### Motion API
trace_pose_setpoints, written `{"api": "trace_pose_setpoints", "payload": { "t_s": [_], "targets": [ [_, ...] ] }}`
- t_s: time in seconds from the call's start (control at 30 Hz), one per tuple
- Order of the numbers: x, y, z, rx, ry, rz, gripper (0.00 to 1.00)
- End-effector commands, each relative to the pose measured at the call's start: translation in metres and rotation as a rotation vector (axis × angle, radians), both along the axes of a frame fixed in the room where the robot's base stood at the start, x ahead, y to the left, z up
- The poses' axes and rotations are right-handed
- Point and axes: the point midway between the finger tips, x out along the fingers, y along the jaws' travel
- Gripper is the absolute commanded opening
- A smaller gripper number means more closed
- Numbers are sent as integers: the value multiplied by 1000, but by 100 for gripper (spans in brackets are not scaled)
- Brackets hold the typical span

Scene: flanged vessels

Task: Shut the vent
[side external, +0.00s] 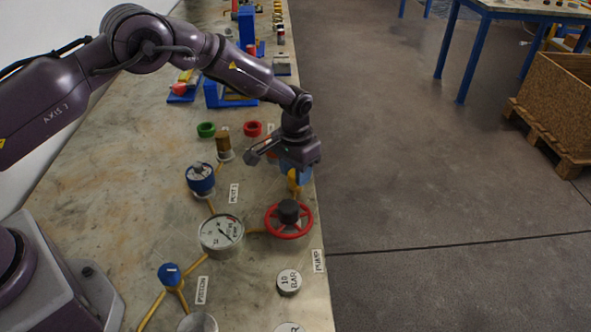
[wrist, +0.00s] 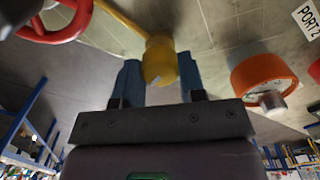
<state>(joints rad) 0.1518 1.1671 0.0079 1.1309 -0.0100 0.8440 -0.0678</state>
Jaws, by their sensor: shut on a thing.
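A yellow knob (wrist: 160,58) on a yellow pipe is between the two blue fingers of my gripper (wrist: 160,82) in the wrist view. The fingers are shut on it, one on each side. In the side external view, my gripper (side external: 293,172) points down over the same yellow knob (side external: 294,184), which is mostly hidden by the blue fingers. It stands behind the red handwheel (side external: 310,219) near the bench's right edge. No label naming the vent is readable, and the knob's turn angle cannot be told.
A pressure gauge (side external: 221,234), a blue-capped fitting (side external: 201,180) and a blue knob (side external: 170,273) stand left of the handwheel. A brass-coloured fitting (side external: 224,146) stands farther back. In the wrist view, an orange-rimmed dial (wrist: 262,80) is close to the right finger.

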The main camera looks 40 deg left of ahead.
Motion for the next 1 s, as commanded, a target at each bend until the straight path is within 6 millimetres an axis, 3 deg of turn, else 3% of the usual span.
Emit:
{"api": "trace_pose_setpoints", "payload": {
  "t_s": [0.73, 0.77, 0.87, 1.0],
  "targets": [
    [1, -1, 2, -2, -3, 92, 14],
    [1, -1, 2, -2, -3, 92, 40],
    [1, -1, 1, -1, -3, 91, 62],
    [0, 0, 1, -1, -2, 90, 63]
  ]
}}
